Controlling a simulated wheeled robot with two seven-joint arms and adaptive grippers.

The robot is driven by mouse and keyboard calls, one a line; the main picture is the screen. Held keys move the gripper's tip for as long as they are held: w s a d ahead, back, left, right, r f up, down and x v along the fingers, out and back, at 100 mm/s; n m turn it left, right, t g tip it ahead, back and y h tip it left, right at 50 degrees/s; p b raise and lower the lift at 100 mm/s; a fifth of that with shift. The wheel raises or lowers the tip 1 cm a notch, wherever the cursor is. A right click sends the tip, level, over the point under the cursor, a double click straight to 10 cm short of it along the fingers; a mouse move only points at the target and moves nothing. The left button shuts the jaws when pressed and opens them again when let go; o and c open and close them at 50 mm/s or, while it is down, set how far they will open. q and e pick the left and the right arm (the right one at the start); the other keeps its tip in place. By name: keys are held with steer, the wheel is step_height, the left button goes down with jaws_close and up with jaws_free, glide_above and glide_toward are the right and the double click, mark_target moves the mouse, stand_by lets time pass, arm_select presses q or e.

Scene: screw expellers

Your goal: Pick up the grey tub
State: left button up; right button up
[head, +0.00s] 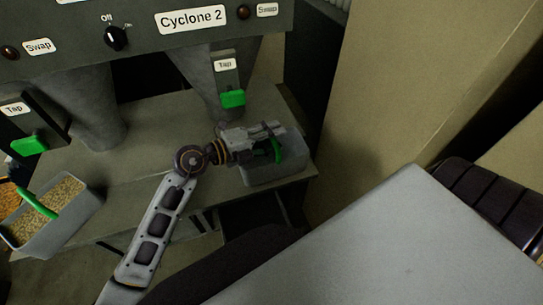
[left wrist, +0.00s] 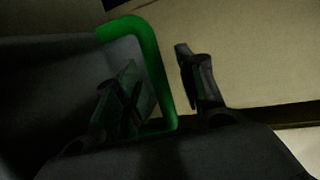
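A grey tub (head: 275,174) with a green handle (head: 277,150) stands on the shelf below the Cyclone 2 outlet. My left gripper (head: 275,132) is over this tub, at its handle, and hides part of its top. In the left wrist view, the fingers of my left gripper (left wrist: 160,88) are apart. The green handle (left wrist: 152,70) runs through the gap between them, and the dark grey tub wall (left wrist: 50,75) is at the left. I cannot tell whether a finger touches the handle. My right gripper is not in view.
Another grey tub (head: 75,222), with grain and a green handle, is at the lower left. The machine panel (head: 150,32) and its cone outlets (head: 207,80) overhang the shelf (head: 150,150). A tan wall (head: 385,90) rises to the right of the shelf.

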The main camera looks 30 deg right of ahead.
arm_select(q)
jaws_close()
steer(key=shift+r, duration=0.1)
stand_by(0.7)
